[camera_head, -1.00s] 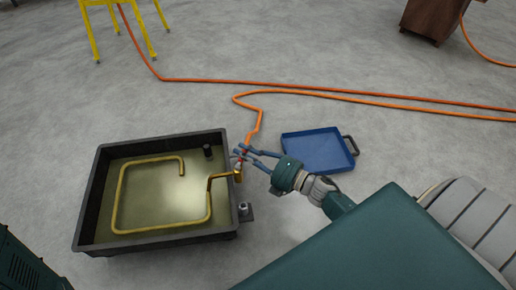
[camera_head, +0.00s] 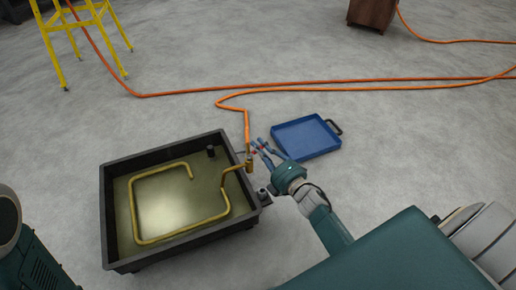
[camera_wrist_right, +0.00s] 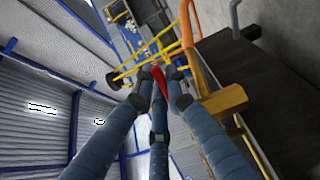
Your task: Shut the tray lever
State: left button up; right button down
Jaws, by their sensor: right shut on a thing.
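The black burner tray (camera_head: 112,215) stands on the floor at lower left in the head view, with a bent brass pipe (camera_head: 160,238) inside. The pipe comes over the tray's right wall to a brass valve fitting (camera_head: 249,166), where the orange hose joins. The small red tray lever (camera_wrist_right: 159,80) is by this fitting. My right gripper (camera_head: 262,148) is at the lever, beside the tray's right wall. In the right wrist view, its fingers (camera_wrist_right: 158,88) are closed around the red lever, hiding part of it. My left gripper is not seen.
An orange hose (camera_head: 247,128) runs from the fitting across the floor behind. A blue shallow tray (camera_head: 308,138) lies just right of my right gripper. A yellow stand (camera_head: 52,50) is at upper left and a brown cabinet (camera_head: 370,14) at the top.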

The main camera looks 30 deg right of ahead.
jog(key=shift+s, duration=0.1)
dwell(0.3)
jog(key=c, duration=1.7)
grip_release()
jog(key=s, duration=0.4)
jog(key=s+d, duration=0.1)
jog(key=s, duration=0.7)
jog(key=shift+d, duration=0.2)
jog(key=shift+c, duration=0.6)
